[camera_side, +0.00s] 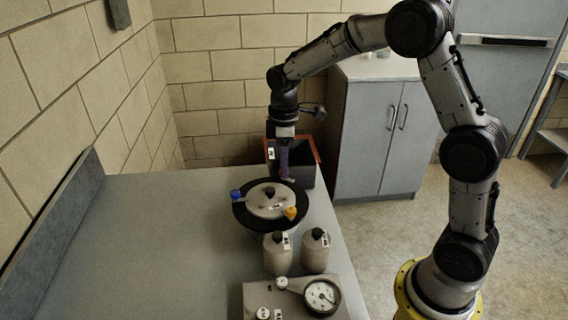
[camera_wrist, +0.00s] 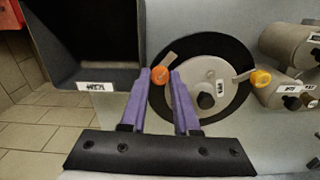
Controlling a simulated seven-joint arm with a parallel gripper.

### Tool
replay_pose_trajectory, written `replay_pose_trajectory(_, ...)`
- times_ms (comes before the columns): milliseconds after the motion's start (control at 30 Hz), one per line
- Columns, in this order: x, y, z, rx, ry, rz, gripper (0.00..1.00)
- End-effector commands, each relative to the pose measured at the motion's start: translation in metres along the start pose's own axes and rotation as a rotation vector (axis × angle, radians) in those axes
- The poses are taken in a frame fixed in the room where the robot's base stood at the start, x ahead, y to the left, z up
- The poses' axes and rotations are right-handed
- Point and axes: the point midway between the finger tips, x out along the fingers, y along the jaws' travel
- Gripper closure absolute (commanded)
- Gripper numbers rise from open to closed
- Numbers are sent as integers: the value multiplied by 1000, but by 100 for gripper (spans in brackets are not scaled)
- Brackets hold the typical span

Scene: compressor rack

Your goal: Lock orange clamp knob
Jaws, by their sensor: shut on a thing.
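The orange clamp knob (camera_wrist: 160,76) sits at the edge of the round lid, with a short grey lever beside it. My gripper (camera_wrist: 161,74) has its two purple fingers on either side of this knob, shut on it. In the side view my gripper (camera_side: 286,176) points down at the far edge of the lid and hides most of the orange knob. The pale lid (camera_side: 268,202) lies on a black round base (camera_side: 246,220). A yellow-orange knob (camera_side: 291,213) is at its near right and shows in the wrist view (camera_wrist: 260,78). A blue knob (camera_side: 235,196) is at its left.
A dark bin (camera_side: 306,172) with a reddish rim stands just behind the lid. Two pale canisters (camera_side: 277,256) (camera_side: 315,252) and a gauge (camera_side: 322,297) on a grey box stand in front. The bench's left side (camera_side: 130,240) is clear.

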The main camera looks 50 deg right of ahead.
Motion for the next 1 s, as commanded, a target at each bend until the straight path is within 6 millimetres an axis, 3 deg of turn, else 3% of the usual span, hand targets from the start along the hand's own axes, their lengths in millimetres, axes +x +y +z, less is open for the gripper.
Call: replay_pose_trajectory(1000, -1, 0, 0, 937, 2, 1, 100)
